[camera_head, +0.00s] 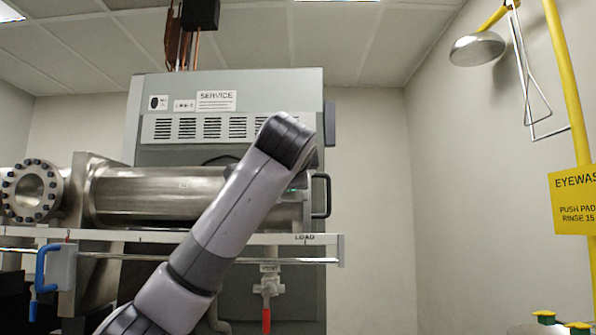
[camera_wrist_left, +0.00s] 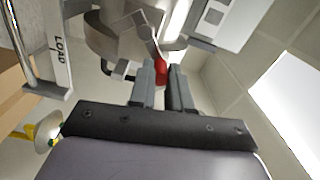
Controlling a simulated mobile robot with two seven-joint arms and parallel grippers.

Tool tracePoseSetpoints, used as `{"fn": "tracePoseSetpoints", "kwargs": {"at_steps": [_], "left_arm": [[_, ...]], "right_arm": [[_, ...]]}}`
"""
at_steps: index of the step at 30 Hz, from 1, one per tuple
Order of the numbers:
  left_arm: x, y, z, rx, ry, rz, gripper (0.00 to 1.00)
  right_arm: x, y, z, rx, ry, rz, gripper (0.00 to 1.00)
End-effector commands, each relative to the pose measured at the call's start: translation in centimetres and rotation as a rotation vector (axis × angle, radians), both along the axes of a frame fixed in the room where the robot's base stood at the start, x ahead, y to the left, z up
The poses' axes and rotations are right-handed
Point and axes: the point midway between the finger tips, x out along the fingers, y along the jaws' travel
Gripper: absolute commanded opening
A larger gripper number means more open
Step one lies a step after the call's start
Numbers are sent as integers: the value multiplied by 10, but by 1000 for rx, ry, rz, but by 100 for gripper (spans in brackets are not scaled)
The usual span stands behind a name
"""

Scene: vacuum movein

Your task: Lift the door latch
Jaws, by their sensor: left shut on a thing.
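In the left wrist view, my left gripper (camera_wrist_left: 161,78) is shut on a red grip that I take as part of the door latch (camera_wrist_left: 161,69). The grip sits between the fingertips, in front of the round metal end of the chamber (camera_wrist_left: 112,36). In the head view, the steel chamber (camera_head: 150,196) lies sideways, and my left arm crosses its right part. The arm's elbow-like bend hides the gripper and latch there. A black bar handle (camera_head: 327,196) sticks out at the chamber's right end. My right gripper is not in view.
A white rail marked LOAD (camera_head: 305,239) runs below the chamber. A red-handled vent valve (camera_head: 266,318) hangs under it, and a blue-handled lever (camera_head: 41,270) is at left. The grey service cabinet (camera_head: 232,100) stands behind. A yellow eyewash pole (camera_head: 565,90) is at far right.

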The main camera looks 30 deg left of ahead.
Motion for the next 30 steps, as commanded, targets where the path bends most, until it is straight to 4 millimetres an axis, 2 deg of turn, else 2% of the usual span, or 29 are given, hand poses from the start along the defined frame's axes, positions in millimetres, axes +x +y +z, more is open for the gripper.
{"fn": "tracePoseSetpoints", "kwargs": {"at_steps": [18, 30], "left_arm": [[-10, 15, 11, -498, -301, -2, 0], [-16, 26, 13, -732, -445, 0, 0]], "right_arm": [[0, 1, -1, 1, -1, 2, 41], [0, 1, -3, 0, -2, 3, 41]]}}
